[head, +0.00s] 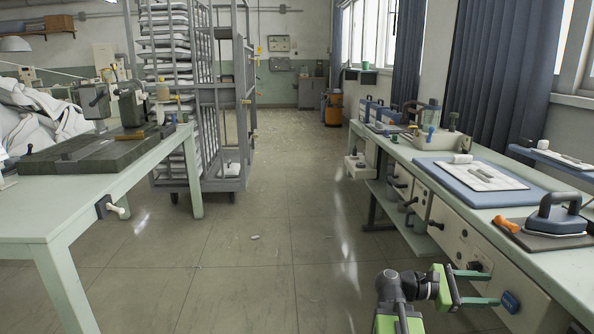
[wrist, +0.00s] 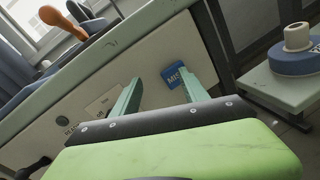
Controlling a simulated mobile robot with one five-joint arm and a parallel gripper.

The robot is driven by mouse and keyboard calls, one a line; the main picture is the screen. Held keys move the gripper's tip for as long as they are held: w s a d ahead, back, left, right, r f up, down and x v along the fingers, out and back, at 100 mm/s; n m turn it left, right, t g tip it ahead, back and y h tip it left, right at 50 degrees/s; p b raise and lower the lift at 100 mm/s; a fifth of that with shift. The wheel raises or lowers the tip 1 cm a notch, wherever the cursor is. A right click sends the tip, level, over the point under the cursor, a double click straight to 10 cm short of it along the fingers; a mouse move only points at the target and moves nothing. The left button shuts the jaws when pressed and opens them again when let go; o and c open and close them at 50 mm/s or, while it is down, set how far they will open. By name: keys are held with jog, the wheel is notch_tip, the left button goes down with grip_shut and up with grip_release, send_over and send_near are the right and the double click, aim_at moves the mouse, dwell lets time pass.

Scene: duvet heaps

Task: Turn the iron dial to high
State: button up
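My gripper (head: 491,288) is open and empty, its two green fingers apart, in front of the right bench's pale front panel. In the wrist view my gripper (wrist: 154,92) points at the panel, with a blue button marked "MIS..." (wrist: 174,77) near its right finger. The blue button also shows in the head view (head: 510,302), just beyond the fingers. A dark knob (head: 475,267) is on the panel, close behind the upper finger. A dark knob (wrist: 36,167) shows low at left in the wrist view. I cannot tell which knob is the iron dial or its setting. An iron (head: 558,216) rests on the bench above.
The right bench (head: 500,210) also holds a blue mat (head: 455,180) with white cloth. Black handles (head: 435,224) stick out of its front. A left table (head: 150,165) and a wheeled rack (head: 225,184) stand opposite. The floor between is mostly clear.

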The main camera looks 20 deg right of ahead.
jog(key=w+a+f+t+y+p, duration=0.1)
jog(key=w+a+f+t+y, duration=0.2)
jog(key=a, duration=0.4)
jog(key=w+a+f+t+y+p, duration=0.1)
jog(key=w+a+f, duration=0.3)
jog(key=w+a, duration=0.15)
jog(key=w+a+f+t+y+p, duration=0.1)
jog(key=w+a+f+t+y, duration=0.2)
jog(key=a, duration=0.5)
jog(key=w+a+f+m+y+p, duration=0.1)
jog(key=a+f+m+y, duration=0.35)
jog(key=a, duration=0.75)
jog(key=w+a+f+m+y, duration=0.1)
jog(key=a+f+m+y, duration=0.35)
jog(key=a, duration=0.65)
notch_tip(320, 180, up, 37)
jog(key=a+p, duration=0.1)
jog(key=p, duration=3.7)
jog(key=shift+w+r+m+y, duration=0.2)
jog(key=shift+m+y, duration=0.1)
